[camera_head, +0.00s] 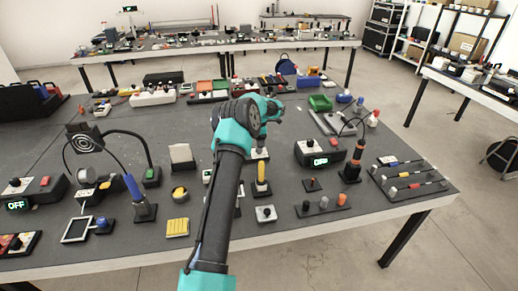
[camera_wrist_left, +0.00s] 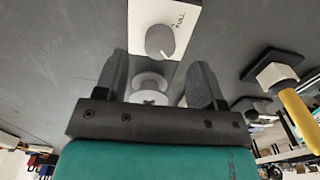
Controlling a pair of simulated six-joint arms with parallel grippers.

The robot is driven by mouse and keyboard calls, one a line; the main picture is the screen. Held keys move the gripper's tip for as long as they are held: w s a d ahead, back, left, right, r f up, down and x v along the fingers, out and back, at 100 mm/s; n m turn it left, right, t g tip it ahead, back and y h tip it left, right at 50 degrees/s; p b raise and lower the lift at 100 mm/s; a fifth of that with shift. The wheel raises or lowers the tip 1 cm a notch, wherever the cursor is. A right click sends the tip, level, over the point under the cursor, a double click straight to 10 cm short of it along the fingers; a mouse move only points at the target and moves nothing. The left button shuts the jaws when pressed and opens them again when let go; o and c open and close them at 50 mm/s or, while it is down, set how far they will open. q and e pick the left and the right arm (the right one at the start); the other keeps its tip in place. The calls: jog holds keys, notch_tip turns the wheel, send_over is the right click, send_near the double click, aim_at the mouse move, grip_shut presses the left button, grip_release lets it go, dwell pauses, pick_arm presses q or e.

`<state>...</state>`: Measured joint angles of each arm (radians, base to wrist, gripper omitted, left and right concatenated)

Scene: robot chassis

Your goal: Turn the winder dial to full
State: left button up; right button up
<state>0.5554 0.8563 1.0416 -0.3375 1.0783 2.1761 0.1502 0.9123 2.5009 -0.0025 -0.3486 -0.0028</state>
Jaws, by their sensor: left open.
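The winder dial (camera_wrist_left: 160,41) is a round grey knob on a white plate (camera_wrist_left: 182,14) marked FULL, at the top of the left wrist view. My left gripper (camera_wrist_left: 160,62) is open, with its two dark fingers apart and nothing clamped between them. The dial shows beyond the fingertips, between their lines. A pale spool-like part (camera_wrist_left: 150,88) shows between the fingers. In the head view my left gripper (camera_head: 264,108) is over the middle of the table, and its fingertips are hard to make out. I cannot tell which small plate there is the winder. My right gripper is not in view.
A yellow handle (camera_head: 261,172) stands upright near my arm. A plate with a dark knob (camera_head: 265,213) is at the front edge. An OFF box (camera_head: 319,152) is to the right and a bent black lamp-like arm (camera_head: 136,140) to the left. The table is crowded with small devices.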

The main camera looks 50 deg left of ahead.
aim_at(259, 150)
pick_arm(q)
jog(key=shift+f, duration=2.35)
jog(key=c, duration=0.9)
